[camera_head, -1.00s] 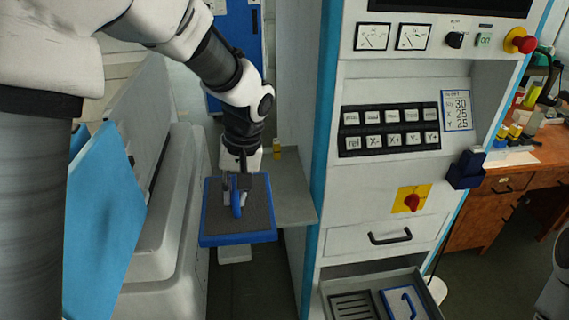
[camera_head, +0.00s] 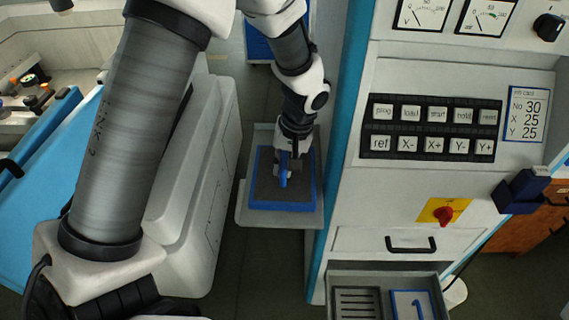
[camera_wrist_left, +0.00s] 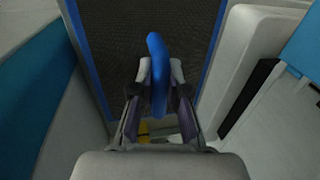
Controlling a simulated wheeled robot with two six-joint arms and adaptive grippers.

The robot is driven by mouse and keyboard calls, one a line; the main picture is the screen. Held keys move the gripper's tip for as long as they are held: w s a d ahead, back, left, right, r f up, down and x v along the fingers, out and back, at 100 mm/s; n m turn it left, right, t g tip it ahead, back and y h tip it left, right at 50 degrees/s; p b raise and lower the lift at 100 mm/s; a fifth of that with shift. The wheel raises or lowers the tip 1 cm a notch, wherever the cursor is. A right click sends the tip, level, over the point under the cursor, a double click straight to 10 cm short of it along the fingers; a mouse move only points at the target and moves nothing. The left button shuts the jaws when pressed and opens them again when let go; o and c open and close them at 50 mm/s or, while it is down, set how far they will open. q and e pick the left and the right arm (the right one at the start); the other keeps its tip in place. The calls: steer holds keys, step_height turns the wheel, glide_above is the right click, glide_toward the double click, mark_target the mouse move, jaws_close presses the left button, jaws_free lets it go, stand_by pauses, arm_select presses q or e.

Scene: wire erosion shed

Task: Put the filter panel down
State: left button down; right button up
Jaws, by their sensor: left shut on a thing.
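The filter panel (camera_head: 265,184) is a dark grey mesh in a blue frame with a blue handle standing up from its middle. In the head view my left gripper (camera_head: 287,172) is above the panel and shut on its handle. The left wrist view shows the blue handle (camera_wrist_left: 157,66) between the fingers of the left gripper (camera_wrist_left: 160,88), with the mesh beyond. The panel appears over a grey shelf (camera_head: 254,217) beside the machine cabinet; I cannot tell for sure whether it touches the shelf. My right gripper is not in view.
The tall white control cabinet (camera_head: 400,190) with buttons and a red switch stands right of the shelf. A white machine body (camera_head: 213,200) stands close on the left.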

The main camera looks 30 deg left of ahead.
arm_select(q)
steer(key=shift+w+f, duration=0.25)
steer(key=shift+f, duration=0.2)
steer(key=shift+s+r, duration=0.1)
steer(key=shift+s, duration=0.25)
steer(key=c, duration=1.2)
jaws_free()
steer(key=shift+w, duration=0.1)
steer(key=shift+o, duration=0.2)
steer(key=shift+w, duration=0.15)
steer(key=shift+r, duration=0.25)
step_height(320, 180, up, 7)
steer(key=d+b, duration=0.1)
steer(key=shift+w, duration=0.25)
steer(key=shift+d, duration=0.1)
